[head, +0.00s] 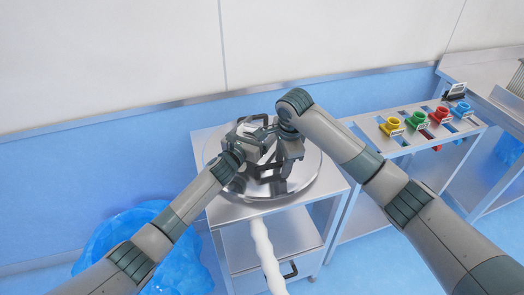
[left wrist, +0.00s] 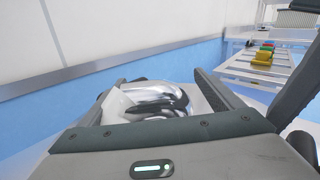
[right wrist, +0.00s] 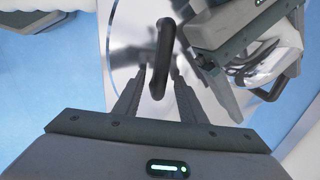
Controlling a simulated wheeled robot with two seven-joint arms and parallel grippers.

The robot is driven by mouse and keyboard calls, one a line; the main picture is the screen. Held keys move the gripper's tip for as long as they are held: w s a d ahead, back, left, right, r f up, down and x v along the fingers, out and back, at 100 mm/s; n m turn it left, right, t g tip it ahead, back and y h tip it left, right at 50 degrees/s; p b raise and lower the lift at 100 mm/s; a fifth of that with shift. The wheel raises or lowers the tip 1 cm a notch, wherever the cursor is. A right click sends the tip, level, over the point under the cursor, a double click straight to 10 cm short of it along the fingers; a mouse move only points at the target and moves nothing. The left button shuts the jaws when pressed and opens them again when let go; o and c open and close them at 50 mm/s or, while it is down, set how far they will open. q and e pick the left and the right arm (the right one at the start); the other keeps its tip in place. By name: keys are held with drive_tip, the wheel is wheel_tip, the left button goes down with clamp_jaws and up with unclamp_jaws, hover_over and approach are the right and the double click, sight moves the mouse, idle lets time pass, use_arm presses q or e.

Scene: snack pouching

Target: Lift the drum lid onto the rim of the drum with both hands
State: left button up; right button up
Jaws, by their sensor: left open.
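The drum lid (head: 300,182) is a round, shiny metal disc lying on the top of a metal cabinet, with dark bar handles. My left gripper (head: 262,140) is over the middle of the lid, jaws apart; in the left wrist view its fingers (left wrist: 158,85) stand wide on either side of a shiny curved thing. My right gripper (head: 278,170) is beside it, pointing down; in the right wrist view its fingers (right wrist: 158,75) are close together around a dark handle (right wrist: 165,45). The arms hide much of the lid. I cannot make out the drum's rim.
The metal cabinet (head: 225,212) has a dark-handled drawer. A blue bag-lined bin (head: 190,278) stands at the lower left, and a white ribbed hose (head: 266,258) rises in front of the cabinet. A rack with coloured funnels (head: 418,120) is at the right. A wall runs behind.

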use_arm(q)
drive_tip(key=shift+w+d, duration=0.2)
drive_tip(key=shift+w, duration=0.15)
use_arm(e)
drive_tip(key=shift+w+f, duration=0.1)
drive_tip(key=shift+f, duration=0.3)
use_arm(q)
drive_tip(key=shift+c, duration=0.5)
use_arm(e)
drive_tip(key=shift+c, duration=0.6)
use_arm(q)
drive_tip(key=c, duration=1)
use_arm(e)
clamp_jaws()
use_arm(q)
drive_tip(key=c, duration=1)
drive_tip(key=shift+a, duration=0.1)
use_arm(e)
drive_tip(key=shift+d, duration=0.1)
use_arm(q)
drive_tip(key=shift+r, duration=0.35)
use_arm(e)
drive_tip(key=shift+w+r, duration=0.1)
drive_tip(key=shift+r, duration=0.15)
use_arm(q)
drive_tip(key=shift+w+f, duration=0.1)
drive_tip(key=shift+w, duration=0.05)
use_arm(e)
drive_tip(key=shift+w+f, duration=0.1)
